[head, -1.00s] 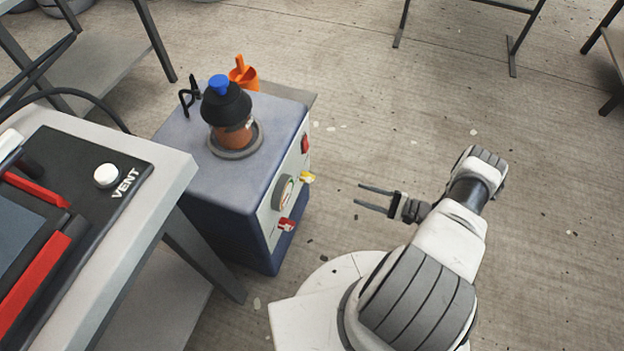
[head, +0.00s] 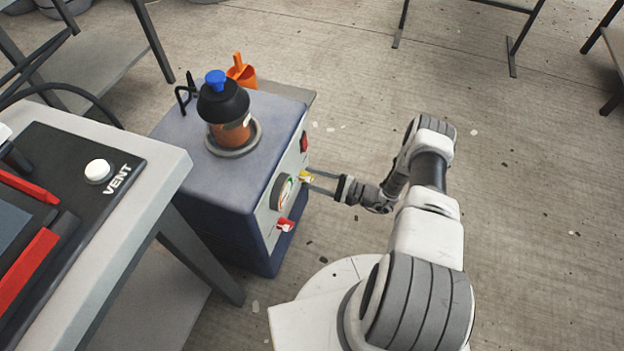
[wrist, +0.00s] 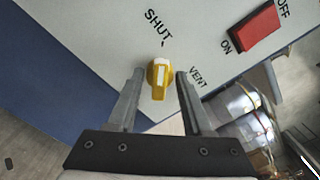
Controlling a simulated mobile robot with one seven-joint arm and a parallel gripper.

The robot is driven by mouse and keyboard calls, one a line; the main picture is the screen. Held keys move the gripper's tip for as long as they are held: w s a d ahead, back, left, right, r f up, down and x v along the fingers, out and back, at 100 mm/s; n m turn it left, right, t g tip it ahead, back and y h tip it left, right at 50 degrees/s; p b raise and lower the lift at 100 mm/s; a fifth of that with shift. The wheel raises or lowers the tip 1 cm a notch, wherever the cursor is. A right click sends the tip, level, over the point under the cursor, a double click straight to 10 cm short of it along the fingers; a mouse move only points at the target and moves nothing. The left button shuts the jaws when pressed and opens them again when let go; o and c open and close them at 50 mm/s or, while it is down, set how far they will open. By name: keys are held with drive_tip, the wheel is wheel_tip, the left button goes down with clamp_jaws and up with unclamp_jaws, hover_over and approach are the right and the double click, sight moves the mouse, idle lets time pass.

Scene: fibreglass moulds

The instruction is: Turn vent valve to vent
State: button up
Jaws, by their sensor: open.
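The yellow vent valve knob (head: 305,177) is on the front face of the blue-grey pump cabinet (head: 222,196). In the wrist view, the knob (wrist: 160,80) has a white stripe on its upper part, towards the SHUT label (wrist: 158,27). The VENT label (wrist: 198,77) is to its right. My gripper (head: 311,181) is open at the cabinet front. In the wrist view, the fingers of my gripper (wrist: 159,75) lie on either side of the knob, with visible gaps. I cannot tell how deep the knob sits between them.
A red rocker switch (wrist: 250,29) marked ON and OFF is to the upper right of the knob. A bench (head: 160,185) at left carries a white button (head: 97,170) labelled VENT.

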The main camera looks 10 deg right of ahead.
drive_tip(key=shift+w+a, duration=0.1)
clamp_jaws()
drive_tip(key=shift+m, duration=0.3)
drive_tip(key=m, duration=0.3)
drive_tip(key=shift+m, duration=0.4)
drive_tip(key=m, duration=0.4)
drive_tip(key=shift+m, duration=0.3)
drive_tip(key=m, duration=0.4)
drive_tip(key=shift+m, duration=2.4)
